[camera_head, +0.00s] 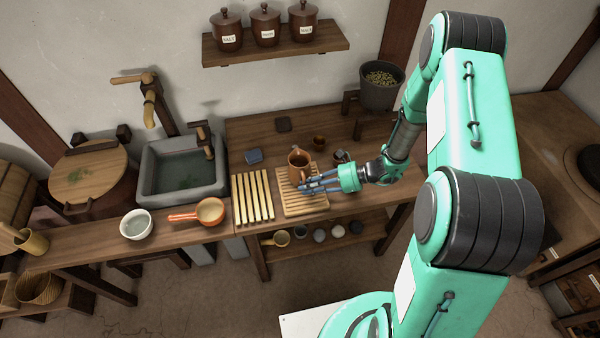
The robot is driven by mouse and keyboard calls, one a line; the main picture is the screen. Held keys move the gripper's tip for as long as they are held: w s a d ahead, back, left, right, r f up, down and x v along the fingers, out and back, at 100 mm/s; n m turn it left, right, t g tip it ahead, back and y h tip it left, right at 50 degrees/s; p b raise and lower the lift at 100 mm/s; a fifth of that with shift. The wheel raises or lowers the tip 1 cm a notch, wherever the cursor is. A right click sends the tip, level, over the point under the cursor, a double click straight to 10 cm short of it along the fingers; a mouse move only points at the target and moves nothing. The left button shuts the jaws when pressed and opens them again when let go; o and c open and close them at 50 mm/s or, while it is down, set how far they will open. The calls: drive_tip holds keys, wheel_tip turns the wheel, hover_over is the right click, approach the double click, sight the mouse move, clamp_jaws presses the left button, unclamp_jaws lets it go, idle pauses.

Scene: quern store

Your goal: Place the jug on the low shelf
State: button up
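A brown jug (298,160) stands upright on the wooden worktop, at the back edge of a slatted board (311,207). My gripper (304,185) is over that board, on the near side of the jug, with its fingers pointing left. The fingers overlap the jug's lower part in this view, so I cannot tell whether they touch it. Their opening is too small to make out. The low shelf (345,246) is under the worktop. A mug (278,239) and several small round vessels stand along it.
A ribbed rack (253,197) lies left of the slatted board. An orange pan (208,212), a pale bowl (136,224) and a stone sink (182,170) are further left. The worktop front overhangs the low shelf.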

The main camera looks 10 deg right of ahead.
clamp_jaws()
drive_tip(key=shift+r, duration=0.45)
drive_tip(key=s+d+r+p, duration=0.1)
drive_tip(key=s+r+p, duration=0.2)
drive_tip(key=s, duration=1.3)
drive_tip(key=shift+d+r, duration=0.15)
drive_tip(key=shift+r, duration=0.4)
